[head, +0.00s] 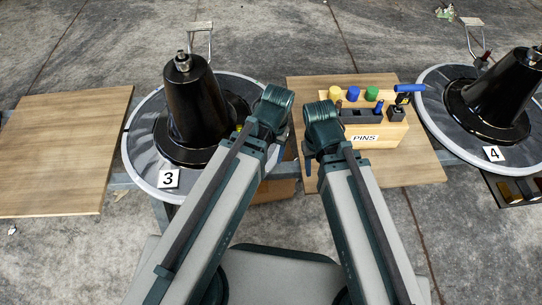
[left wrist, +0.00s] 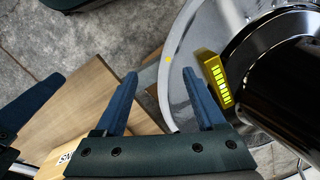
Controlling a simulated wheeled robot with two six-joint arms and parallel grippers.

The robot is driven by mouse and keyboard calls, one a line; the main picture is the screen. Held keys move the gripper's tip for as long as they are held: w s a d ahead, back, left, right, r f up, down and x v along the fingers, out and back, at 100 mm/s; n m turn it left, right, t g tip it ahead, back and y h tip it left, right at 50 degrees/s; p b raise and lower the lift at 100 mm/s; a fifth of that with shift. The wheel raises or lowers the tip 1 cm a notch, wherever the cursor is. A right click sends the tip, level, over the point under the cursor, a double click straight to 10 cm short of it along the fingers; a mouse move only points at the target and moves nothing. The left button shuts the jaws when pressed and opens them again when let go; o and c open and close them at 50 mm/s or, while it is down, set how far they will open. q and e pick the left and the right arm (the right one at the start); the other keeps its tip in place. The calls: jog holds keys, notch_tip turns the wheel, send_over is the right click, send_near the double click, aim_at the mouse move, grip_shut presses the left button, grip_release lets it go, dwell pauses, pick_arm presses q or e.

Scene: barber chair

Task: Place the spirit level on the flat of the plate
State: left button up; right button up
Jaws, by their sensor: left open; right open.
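The plate (head: 141,150) marked 3 is a grey disc with a black cone on it. A yellow block with bright segments, apparently the spirit level (left wrist: 215,78), is on the plate beside the cone's base in the left wrist view; I cannot tell if it touches the cone. In the head view only a sliver of yellow (head: 239,127) shows beside my left wrist. My left gripper (left wrist: 160,75) is open and empty, its fingers at the plate's edge, apart from the yellow block. My right gripper (head: 309,155) is open, right of the left one, fingers mostly hidden.
A wooden block labelled PINS (head: 365,137) with coloured pegs stands on a wooden board (head: 425,165) to the right. A second plate (head: 437,92) with a cone, marked 4, is at far right. A bare wooden board (head: 65,150) lies left.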

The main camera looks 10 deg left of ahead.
pick_arm(q)
jog(key=s+d, duration=0.1)
jog(key=s+d+m, duration=0.1)
jog(key=s, duration=0.1)
jog(key=shift+s, duration=0.15)
jog(key=shift+o, duration=0.4)
jog(key=shift+w, duration=0.25)
jog(key=w+a+r+n+h+p, duration=0.15)
jog(key=w+a+n, duration=0.45)
jog(key=w+a, duration=0.8)
jog(key=shift+y, duration=0.25)
notch_tip(320, 180, down, 9)
jog(key=b, duration=0.8)
jog(key=shift+r+b, duration=0.15)
jog(key=shift+b, duration=0.15)
pick_arm(e)
notch_tip(320, 180, down, 7)
jog(key=shift+f, duration=0.1)
jog(key=shift+f, duration=0.1)
pick_arm(q)
notch_tip(320, 180, down, 5)
jog(key=b, duration=0.5)
jog(key=shift+s+a+f, duration=0.1)
jog(key=shift+a+f, duration=0.05)
jog(key=shift+f, duration=0.05)
pick_arm(e)
notch_tip(320, 180, down, 5)
jog(key=shift+a+f, duration=0.1)
pick_arm(q)
jog(key=shift+r, duration=0.1)
